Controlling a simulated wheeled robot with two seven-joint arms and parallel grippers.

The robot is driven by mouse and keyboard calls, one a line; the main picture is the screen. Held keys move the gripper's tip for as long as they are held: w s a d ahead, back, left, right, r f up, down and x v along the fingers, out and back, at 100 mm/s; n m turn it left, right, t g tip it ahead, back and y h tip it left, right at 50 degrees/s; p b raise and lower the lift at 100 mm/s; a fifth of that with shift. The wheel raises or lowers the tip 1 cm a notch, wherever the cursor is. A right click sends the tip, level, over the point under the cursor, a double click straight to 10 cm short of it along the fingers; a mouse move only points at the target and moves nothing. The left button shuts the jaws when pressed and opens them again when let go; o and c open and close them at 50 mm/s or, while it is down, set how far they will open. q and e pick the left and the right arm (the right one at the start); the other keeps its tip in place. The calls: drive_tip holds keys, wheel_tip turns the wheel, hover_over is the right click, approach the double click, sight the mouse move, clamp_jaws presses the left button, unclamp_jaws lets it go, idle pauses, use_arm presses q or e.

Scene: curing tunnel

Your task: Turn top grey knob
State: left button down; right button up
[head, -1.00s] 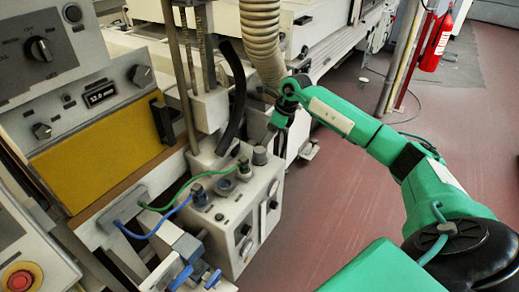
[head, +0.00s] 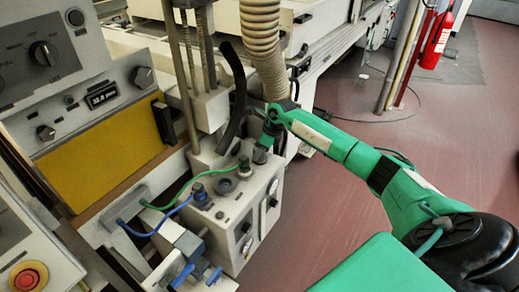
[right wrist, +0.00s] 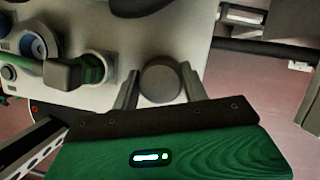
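The grey knob (head: 260,157) stands on top of the light-grey control box (head: 232,222), at its back right corner. In the right wrist view it is a round grey cap (right wrist: 162,78) between the two fingers. My right gripper (right wrist: 160,84) is open around the knob, with one finger on each side; I cannot tell whether either finger touches it. In the head view my right gripper (head: 263,150) comes down over the knob and partly hides it. My left gripper is not in view.
A green cable plug (head: 244,168) sits close beside the knob, with a blue-cable plug (head: 199,193) farther left. A ribbed hose (head: 260,45) hangs behind the gripper. A yellow panel (head: 95,160) is at left. The red floor at right is open.

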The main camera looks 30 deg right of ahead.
drive_tip(key=c, duration=0.5)
drive_tip(key=shift+o, duration=0.2)
drive_tip(key=shift+m, duration=0.3)
